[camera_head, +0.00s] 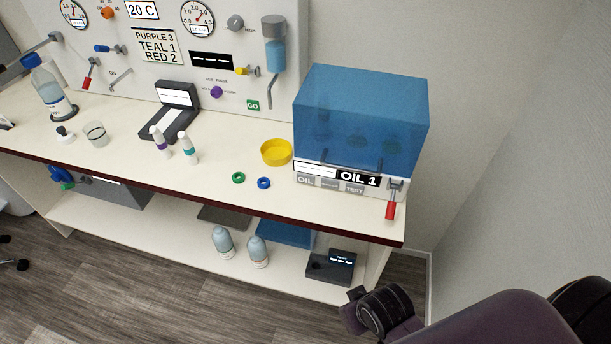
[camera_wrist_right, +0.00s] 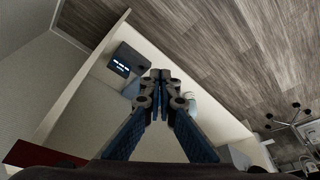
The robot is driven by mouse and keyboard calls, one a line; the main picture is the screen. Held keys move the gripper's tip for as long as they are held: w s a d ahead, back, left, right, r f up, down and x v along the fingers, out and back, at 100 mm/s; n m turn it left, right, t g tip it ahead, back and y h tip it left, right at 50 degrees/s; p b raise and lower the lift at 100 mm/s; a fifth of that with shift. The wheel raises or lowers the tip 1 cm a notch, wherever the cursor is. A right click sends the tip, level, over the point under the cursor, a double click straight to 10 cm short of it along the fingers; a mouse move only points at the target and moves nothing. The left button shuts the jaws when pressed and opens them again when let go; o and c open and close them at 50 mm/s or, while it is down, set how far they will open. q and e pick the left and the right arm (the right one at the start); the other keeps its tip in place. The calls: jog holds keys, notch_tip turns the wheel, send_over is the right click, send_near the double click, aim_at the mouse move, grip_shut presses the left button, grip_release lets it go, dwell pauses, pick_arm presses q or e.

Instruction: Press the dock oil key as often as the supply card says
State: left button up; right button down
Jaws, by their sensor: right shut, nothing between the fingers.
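The dock (camera_head: 361,122) is a translucent blue-covered box at the right end of the counter. Its front display (camera_head: 358,177) reads "OIL 1". Below it is a row of grey keys, with the oil key (camera_head: 306,181) at the left and a "TEST" key at the right; the middle label is too small to read. A card (camera_head: 158,47) on the wall panel reads "PURPLE 3, TEAL 1, RED 2"; I cannot tell whether it is the supply card. My right gripper (camera_head: 352,296) is below the counter's right end, shut and empty; it also shows in the wrist view (camera_wrist_right: 160,74). My left gripper is not in view.
A red-handled lever (camera_head: 391,208) hangs at the dock's right front. A yellow dish (camera_head: 276,151), green ring (camera_head: 238,177) and blue ring (camera_head: 264,183) lie left of the dock. Bottles (camera_head: 223,242) and a small dark display device (camera_head: 332,267) stand on the shelf below.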

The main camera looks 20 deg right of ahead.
notch_tip(320, 180, up, 5)
jog(key=w+m+t, duration=0.1)
jog(key=w+m, duration=0.1)
jog(key=m+t+y, duration=0.1)
jog(key=m+t, duration=0.7)
jog(key=m, duration=1)
send_near(304, 197)
jog(key=a, duration=0.2)
jog(key=a+f, duration=0.1)
jog(key=a, duration=0.2)
jog(key=shift+w+a+f+p, duration=0.1)
jog(key=shift+a+f+p, duration=0.2)
jog(key=shift+f+p, duration=0.1)
jog(key=shift+w+a+r+m+t, duration=0.15)
jog(key=shift+w+m, duration=0.1)
jog(key=shift+m, duration=0.2)
jog(key=shift+w+a+r+m+t, duration=0.15)
jog(key=shift+w+m, duration=0.1)
jog(key=shift+m, duration=0.2)
jog(key=shift+w+d, duration=0.1)
jog(key=shift+d, duration=0.05)
jog(key=w+d, duration=0.1)
jog(key=w, duration=0.1)
jog(key=w+d+b, duration=0.1)
jog(key=w, duration=0.1)
jog(key=w+d+b, duration=0.1)
jog(key=w+d, duration=0.1)
jog(key=shift+w+d, duration=0.4)
jog(key=shift+w, duration=0.15)
jog(key=shift+w, duration=0.1)
